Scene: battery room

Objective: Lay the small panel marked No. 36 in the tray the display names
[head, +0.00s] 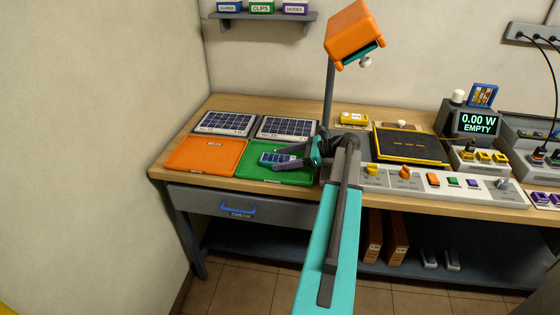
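A small blue panel (270,158) with a pale frame is at the green tray (246,172), on the bench's left part. Its number is too small to read. My gripper (277,158) is at the panel, its dark fingers along the panel's far and near sides. I cannot tell if they press on it, or if the panel rests on the tray or hangs just above. An orange tray (205,155) lies empty to the left. The display (478,123) reads "0.00 W EMPTY" and names no tray.
Two larger solar panels (225,122) (287,128) lie behind the trays. An orange lamp head (353,33) on a post stands behind my arm. A dark test bed (411,146) and a control strip (447,184) with knobs and buttons are to the right.

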